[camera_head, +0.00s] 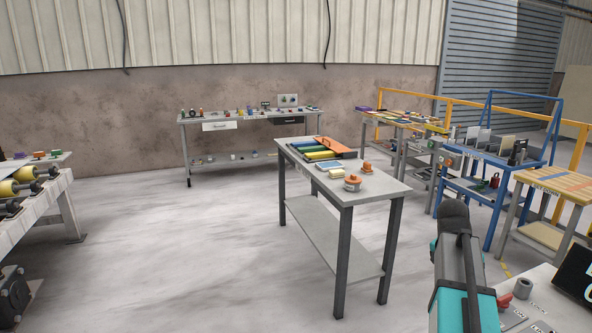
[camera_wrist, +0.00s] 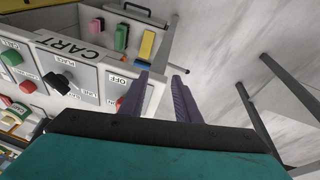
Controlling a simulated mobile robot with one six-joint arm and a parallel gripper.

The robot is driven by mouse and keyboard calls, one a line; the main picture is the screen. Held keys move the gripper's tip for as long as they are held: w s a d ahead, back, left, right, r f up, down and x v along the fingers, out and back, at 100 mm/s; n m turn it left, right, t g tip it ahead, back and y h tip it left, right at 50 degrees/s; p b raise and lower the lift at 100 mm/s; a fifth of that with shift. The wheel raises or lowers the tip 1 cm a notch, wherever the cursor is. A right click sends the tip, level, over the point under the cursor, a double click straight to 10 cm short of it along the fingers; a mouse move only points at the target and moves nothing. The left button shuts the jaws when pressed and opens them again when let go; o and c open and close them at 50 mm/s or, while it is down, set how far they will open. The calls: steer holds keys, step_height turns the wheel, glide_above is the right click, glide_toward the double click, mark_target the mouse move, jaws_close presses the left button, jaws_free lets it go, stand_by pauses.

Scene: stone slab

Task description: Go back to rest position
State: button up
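In the wrist view, my gripper (camera_wrist: 160,78) shows two purple fingers standing apart with nothing held between them. Grey floor and a panel edge show behind the gap. A white control panel (camera_wrist: 88,76) with the word CART, a black knob (camera_wrist: 60,82) and coloured buttons lies left of the fingers, and the left finger overlaps its edge. I cannot tell whether they touch. In the head view, my teal and dark arm rises at the lower right; my gripper cannot be made out there.
A grey table (camera_head: 385,186) with coloured parts stands mid-floor. A workbench (camera_head: 250,119) is along the back wall. A roller conveyor (camera_head: 36,207) is at left, and a blue-framed cart (camera_head: 490,190) at right. Open floor lies left of the grey table.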

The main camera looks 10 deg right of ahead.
steer(key=s+a+f+n+g+y, duration=0.1)
steer(key=s+a+f, duration=0.1)
steer(key=a+f, duration=0.6)
steer(key=s+a+f+n+g, duration=0.15)
steer(key=a+f, duration=0.25)
steer(key=f, duration=0.8)
steer(key=s+a+f+n+g+y, duration=0.1)
steer(key=s+a+f+n, duration=0.1)
steer(key=a+f, duration=0.6)
steer(key=s+a+f+n, duration=0.4)
steer(key=s+a+f, duration=0.2)
steer(key=s+f, duration=0.5)
steer(key=s+a+f+n+g+y, duration=0.1)
steer(key=s+a+f+n, duration=0.4)
steer(key=s+f, duration=0.7)
steer(key=shift+a+f, duration=0.5)
steer(key=shift+a, duration=0.65)
steer(key=shift+g, duration=0.25)
